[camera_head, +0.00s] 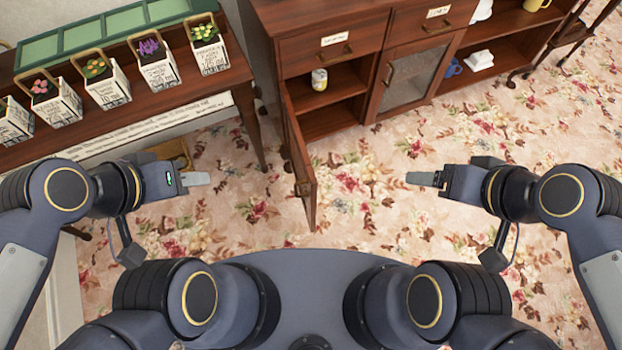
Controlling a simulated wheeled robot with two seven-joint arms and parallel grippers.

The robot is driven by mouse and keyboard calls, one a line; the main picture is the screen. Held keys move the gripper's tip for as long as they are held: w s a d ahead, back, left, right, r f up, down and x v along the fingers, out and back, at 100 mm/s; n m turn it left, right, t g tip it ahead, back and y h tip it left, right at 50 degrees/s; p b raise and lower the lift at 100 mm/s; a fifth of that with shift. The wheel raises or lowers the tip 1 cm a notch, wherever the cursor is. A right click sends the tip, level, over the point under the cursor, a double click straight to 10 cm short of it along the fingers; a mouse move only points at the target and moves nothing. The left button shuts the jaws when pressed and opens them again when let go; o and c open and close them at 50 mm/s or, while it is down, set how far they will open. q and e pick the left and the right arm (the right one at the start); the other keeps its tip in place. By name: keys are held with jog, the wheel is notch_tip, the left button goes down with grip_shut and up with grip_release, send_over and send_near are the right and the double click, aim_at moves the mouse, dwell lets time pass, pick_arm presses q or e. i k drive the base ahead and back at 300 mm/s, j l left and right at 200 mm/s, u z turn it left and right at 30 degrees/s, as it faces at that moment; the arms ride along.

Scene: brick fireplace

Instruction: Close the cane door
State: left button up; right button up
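The wooden cabinet (330,62) stands ahead of me at the top middle. Its left door (300,160) stands wide open, swung out toward me and seen nearly edge-on, so its panel is mostly hidden. Behind it the compartment shows a small can (319,79) on a shelf. A second door (412,75) with a pale panel is shut to the right. My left gripper (197,179) is left of the open door, apart from it and empty. My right gripper (420,179) is right of the door, also apart and empty. The finger gap of both is not visible from this angle.
A wooden table (258,135) with several potted flowers stands at the left, close to the open door. A low shelf (515,22) with a blue mug (453,69) is at the top right.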

aim_at(302, 167)
jog(key=k+j+z, duration=0.1)
jog(key=j, duration=0.2)
jog(key=k+j+z, duration=0.1)
jog(key=j, duration=0.2)
jog(key=i+j+z, duration=0.25)
jog(key=i+j, duration=0.25)
jog(key=j, duration=0.15)
